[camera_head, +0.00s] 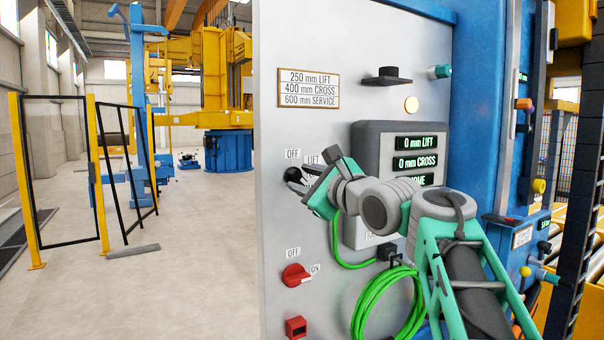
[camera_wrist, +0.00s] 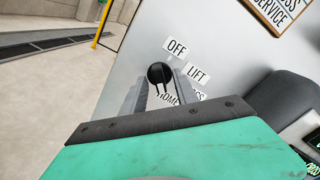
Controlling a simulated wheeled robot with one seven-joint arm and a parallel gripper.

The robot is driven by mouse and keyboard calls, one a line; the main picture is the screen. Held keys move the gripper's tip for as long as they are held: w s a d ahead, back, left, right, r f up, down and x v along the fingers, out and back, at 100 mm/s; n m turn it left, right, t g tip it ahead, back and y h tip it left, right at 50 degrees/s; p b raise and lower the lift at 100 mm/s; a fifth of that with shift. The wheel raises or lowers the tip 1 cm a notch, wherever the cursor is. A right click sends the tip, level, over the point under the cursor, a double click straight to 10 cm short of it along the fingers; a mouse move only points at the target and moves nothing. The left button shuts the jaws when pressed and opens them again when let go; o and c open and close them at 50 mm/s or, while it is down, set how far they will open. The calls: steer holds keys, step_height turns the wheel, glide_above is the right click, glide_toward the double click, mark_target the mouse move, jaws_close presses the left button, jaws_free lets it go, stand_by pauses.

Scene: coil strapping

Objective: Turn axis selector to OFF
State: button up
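The axis selector is a round black knob (camera_head: 293,174) on the grey panel, left of the display box. In the wrist view the black knob (camera_wrist: 159,73) stands among white OFF, LIFT, HOME and partly hidden CROSS labels, with OFF just above it. Which label it points to is not clear. My gripper (camera_head: 304,183) is at the knob. In the wrist view its two grey fingers (camera_wrist: 160,80) stand apart, one on each side of the knob. Whether they press on it cannot be told.
The display box (camera_head: 366,153) is just right of my gripper. Below are a red rotary switch (camera_head: 295,275), a red square button (camera_head: 296,327) and a coiled green cable (camera_head: 385,305). Open floor and a yellow-posted fence (camera_head: 94,170) lie left of the panel.

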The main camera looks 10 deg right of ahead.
steer(key=shift+w+a, duration=0.1)
steer(key=shift+w, duration=0.25)
jaws_close()
stand_by(0.4)
